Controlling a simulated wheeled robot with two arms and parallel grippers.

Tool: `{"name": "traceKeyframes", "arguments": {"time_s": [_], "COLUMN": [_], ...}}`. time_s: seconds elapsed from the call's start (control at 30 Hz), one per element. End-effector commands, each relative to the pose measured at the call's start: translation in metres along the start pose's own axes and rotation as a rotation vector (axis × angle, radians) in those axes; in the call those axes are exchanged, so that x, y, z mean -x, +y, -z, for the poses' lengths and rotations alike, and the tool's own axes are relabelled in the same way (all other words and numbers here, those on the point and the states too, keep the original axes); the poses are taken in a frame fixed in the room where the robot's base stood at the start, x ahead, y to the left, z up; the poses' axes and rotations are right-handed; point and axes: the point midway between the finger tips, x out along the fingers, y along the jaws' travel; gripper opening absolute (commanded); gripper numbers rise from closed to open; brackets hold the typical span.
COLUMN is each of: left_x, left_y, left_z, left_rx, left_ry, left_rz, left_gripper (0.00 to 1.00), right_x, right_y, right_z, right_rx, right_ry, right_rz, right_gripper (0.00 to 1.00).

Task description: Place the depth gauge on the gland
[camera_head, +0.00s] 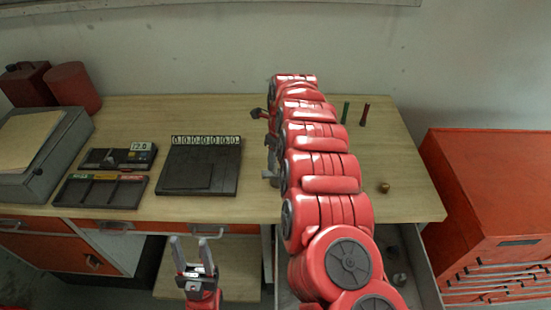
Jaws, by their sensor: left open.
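I cannot make out a depth gauge for certain. A dark device with a small "12.0" display (141,147) lies on the bench at left. The gland does not show. My red right arm covers the bench's middle; a dark piece (258,113) and a grey metal piece (270,175) stick out at its left edge, perhaps parts of a valve behind it. My left gripper (190,241) is low in front of the bench, fingers up, apart and empty. My right gripper is hidden behind or beyond its arm.
The wooden bench (385,150) holds a dark board with a row of zeros (202,170), a tray with coloured labels (100,191), a grey box (45,140), green (345,112) and red (364,114) pegs and a brass piece (384,187). A red cabinet (490,190) stands right.

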Motion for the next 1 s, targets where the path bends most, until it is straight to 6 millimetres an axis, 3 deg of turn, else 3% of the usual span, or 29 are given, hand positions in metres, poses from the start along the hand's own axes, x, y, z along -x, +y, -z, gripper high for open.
{"name": "traceKeyframes", "arguments": {"time_s": [0.3,0.47,1.0], "left_x": [-0.001,0.002,0.029], "left_y": [0.000,0.000,0.002], "left_z": [0.000,0.000,-0.005], "left_rx": [0.000,0.000,0.000], "left_ry": [0.000,0.000,0.000], "left_rz": [0.000,0.000,0.000], "left_gripper": [0.50,0.50,0.50], "right_x": [0.001,0.012,0.103], "right_y": [0.000,0.000,-0.002], "right_z": [0.000,-0.002,0.000], "right_rx": [0.001,0.001,-0.001], "right_ry": [0.000,-0.004,-0.002], "right_rz": [0.000,0.002,0.003], "right_gripper": [0.55,0.55,0.55]}}
